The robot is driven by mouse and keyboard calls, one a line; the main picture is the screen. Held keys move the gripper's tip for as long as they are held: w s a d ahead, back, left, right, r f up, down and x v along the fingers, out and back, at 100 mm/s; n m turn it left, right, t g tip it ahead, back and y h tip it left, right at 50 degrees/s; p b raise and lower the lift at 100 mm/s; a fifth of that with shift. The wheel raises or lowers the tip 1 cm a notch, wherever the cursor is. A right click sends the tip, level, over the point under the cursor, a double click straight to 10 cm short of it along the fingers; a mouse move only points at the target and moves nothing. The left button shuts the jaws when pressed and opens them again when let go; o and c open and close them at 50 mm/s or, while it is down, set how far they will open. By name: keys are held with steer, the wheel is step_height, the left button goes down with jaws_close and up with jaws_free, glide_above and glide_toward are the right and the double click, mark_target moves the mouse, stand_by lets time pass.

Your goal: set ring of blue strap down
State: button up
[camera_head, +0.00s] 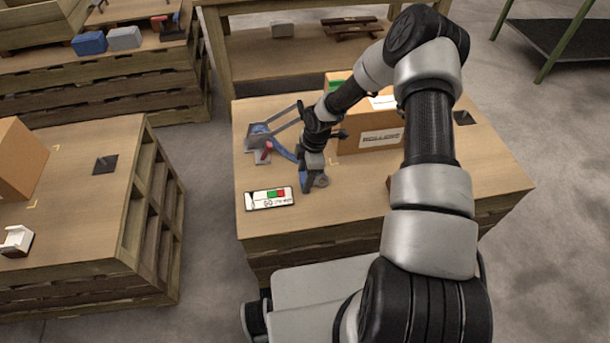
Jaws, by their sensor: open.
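My gripper (311,184) points down over the front middle of the wooden table (350,211), its fingertips close to the top. The jaws are open, though the gap between them is hard to make out. A blue strap (284,152) curves from a grey stand (252,143) toward the left side of my gripper. Part of it is hidden there, and I cannot tell whether it forms a closed ring or touches the gripper. A small grey round piece (321,181) shows at the right fingertip; I cannot tell what it belongs to.
A white label card (269,198) with green and red patches lies left of my gripper. A red-handled item (265,153) is by the stand. An open cardboard box (366,139) stands behind my arm. Another wooden table (75,191) is at left. The table's front right is mostly bare.

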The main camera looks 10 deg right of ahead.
step_height(320, 180, up, 12)
steer(key=d+p, duration=0.2)
steer(key=p, duration=0.1)
steer(key=shift+s, duration=0.4)
steer(key=shift+r, duration=0.1)
